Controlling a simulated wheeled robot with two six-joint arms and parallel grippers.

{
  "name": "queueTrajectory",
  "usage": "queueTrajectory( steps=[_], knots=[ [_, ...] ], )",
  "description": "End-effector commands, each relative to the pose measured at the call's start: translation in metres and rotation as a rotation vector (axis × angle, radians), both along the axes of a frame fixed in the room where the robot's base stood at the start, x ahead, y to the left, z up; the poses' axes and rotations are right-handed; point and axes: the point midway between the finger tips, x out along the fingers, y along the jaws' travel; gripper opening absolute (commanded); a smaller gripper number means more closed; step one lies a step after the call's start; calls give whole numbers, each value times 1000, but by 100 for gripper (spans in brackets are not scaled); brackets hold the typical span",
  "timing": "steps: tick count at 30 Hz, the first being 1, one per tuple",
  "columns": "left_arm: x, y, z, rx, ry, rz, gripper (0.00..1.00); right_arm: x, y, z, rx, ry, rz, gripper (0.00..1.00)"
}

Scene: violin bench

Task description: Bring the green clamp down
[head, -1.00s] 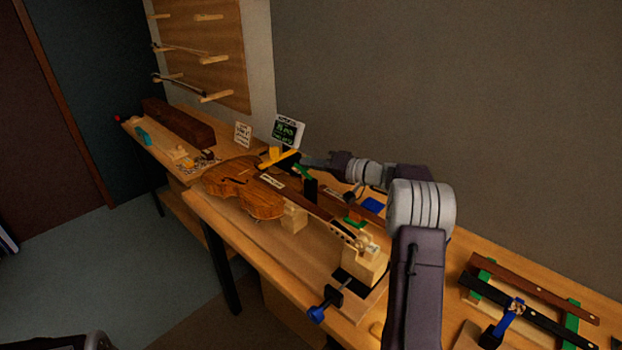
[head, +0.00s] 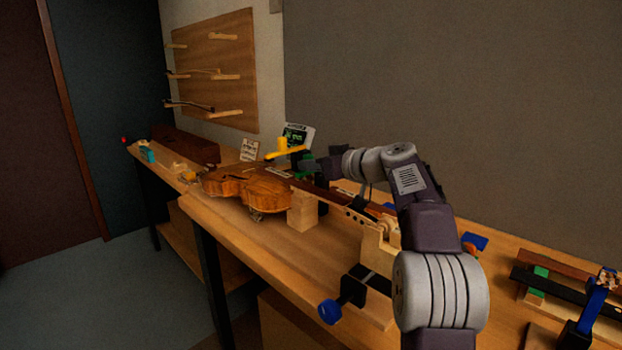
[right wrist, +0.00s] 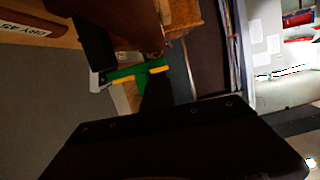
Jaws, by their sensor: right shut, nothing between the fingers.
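The violin (head: 240,187) lies on the bench with its neck pointing right. The green clamp (head: 306,156) shows only as small green patches by the violin's upper body, mostly hidden behind my right gripper (head: 308,167). In the right wrist view a green bar (right wrist: 126,73) with a yellow bar (right wrist: 158,70) beside it shows just beyond my dark gripper. My right gripper is shut and empty, close to the clamp; I cannot tell whether they touch. My left gripper is out of view.
A yellow clamp (head: 283,150) and a small display (head: 297,135) stand near the violin's upper body. A wooden block (head: 302,211) stands beside the neck. A blue-handled clamp (head: 331,311) sits at the bench's front edge. A rack with dark strips (head: 545,283) is at the right.

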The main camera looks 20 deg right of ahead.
Motion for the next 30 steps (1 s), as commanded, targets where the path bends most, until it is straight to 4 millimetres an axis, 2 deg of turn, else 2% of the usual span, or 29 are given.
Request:
queueTrajectory(
  steps=[1, 6, 24, 26, 30],
  knots=[
    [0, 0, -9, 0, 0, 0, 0, 0, 1, -5, -17, -8, 0, 0],
    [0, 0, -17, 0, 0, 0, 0, -1, 2, -6, -58, -25, 0, 0],
    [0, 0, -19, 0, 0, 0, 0, -1, 2, -6, -78, -31, 1, 0],
    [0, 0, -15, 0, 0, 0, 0, 0, 4, -1, -78, -32, 0, 0],
    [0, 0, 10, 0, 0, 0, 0, 3, 17, 30, -79, -34, 3, 0]
  ],
)
